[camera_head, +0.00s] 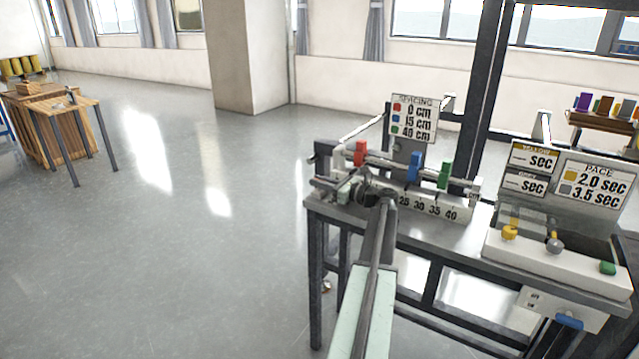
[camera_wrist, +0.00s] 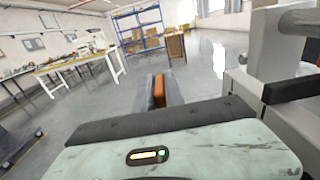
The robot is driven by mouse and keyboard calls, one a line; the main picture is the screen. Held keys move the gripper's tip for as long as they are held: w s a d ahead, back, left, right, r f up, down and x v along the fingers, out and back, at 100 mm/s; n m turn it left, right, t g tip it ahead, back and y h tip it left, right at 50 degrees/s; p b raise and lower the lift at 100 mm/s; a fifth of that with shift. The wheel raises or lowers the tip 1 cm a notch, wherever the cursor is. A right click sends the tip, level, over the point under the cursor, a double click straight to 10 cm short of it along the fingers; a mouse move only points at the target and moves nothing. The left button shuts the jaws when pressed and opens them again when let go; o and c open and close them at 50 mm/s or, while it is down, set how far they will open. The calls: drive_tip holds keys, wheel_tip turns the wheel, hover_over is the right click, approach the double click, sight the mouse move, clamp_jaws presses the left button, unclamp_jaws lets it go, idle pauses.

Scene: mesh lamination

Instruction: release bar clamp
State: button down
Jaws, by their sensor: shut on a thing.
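My gripper (camera_wrist: 160,91) is shut on an orange handle-like piece (camera_wrist: 158,90), which shows between its dark fingers in the wrist view. In the head view my gripper (camera_head: 345,187) is at the left end of the bench fixture, and the fingertips there are partly hidden by my own arm. The bar clamp fixture has a rail with a red block (camera_head: 360,153), a blue block (camera_head: 414,167) and a green block (camera_head: 445,175) on it. A white scale (camera_head: 435,206) marked 25 to 40 runs below the rail. I cannot tell how tight the clamp is.
The metal bench (camera_head: 420,240) also carries a spacing sign (camera_head: 413,118), a pace sign (camera_head: 597,191) and a white box (camera_head: 545,258) with yellow, grey and green knobs. Open floor (camera_head: 190,250) lies to the left. A wooden table (camera_head: 65,105) stands far left.

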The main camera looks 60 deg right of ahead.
drive_tip(key=c, duration=1.4)
unclamp_jaws()
drive_tip(key=shift+c, duration=0.2)
drive_tip(key=s, duration=0.8)
drive_tip(key=shift+w, duration=0.1)
